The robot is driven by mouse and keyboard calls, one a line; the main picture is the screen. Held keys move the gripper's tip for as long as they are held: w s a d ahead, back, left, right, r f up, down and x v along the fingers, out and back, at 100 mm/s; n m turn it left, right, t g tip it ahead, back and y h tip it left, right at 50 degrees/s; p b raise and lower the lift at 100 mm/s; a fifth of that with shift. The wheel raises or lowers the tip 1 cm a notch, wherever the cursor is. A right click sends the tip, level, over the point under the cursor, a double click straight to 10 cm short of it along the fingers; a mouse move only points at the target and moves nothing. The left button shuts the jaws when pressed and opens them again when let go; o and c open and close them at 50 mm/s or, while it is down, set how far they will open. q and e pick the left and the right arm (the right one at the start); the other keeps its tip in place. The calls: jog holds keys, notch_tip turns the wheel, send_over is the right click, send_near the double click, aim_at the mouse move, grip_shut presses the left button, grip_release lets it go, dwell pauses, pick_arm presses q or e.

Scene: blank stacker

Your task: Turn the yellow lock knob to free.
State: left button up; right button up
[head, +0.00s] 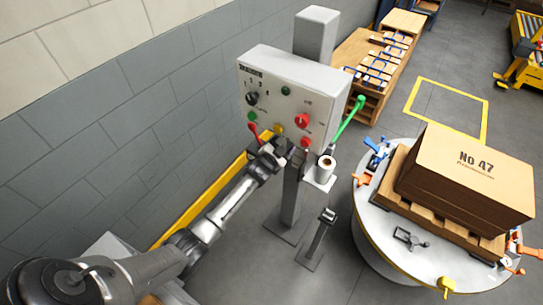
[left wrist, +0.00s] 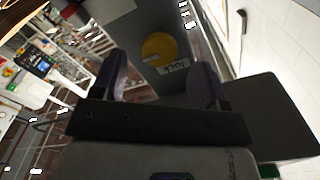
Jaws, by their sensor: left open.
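The yellow lock knob (head: 279,129) is at the lower edge of the grey control panel (head: 262,62) in the head view, partly covered by my gripper. In the left wrist view the round yellow knob (left wrist: 159,47) has a pale mark across it and a label reading "lock" beside it. My left gripper (head: 278,142) is at the panel's lower edge, close to the knob. In the left wrist view its dark fingers (left wrist: 160,64) are open, with the knob between and beyond them. I cannot tell whether they touch it. My right gripper is not in view.
A red lever (head: 253,129) is left of my gripper. Red knobs (head: 303,120) and a green-handled lever (head: 349,115) are to the right. A paper roll (head: 326,165) stands on a small shelf nearby. A round table (head: 385,240) with a large carton (head: 465,180) stands farther right.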

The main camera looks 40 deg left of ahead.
pick_arm(q)
jog(key=s+d+p, duration=0.1)
jog(key=s, duration=0.9)
jog(key=shift+s+d, duration=0.2)
jog(key=shift+d, duration=0.2)
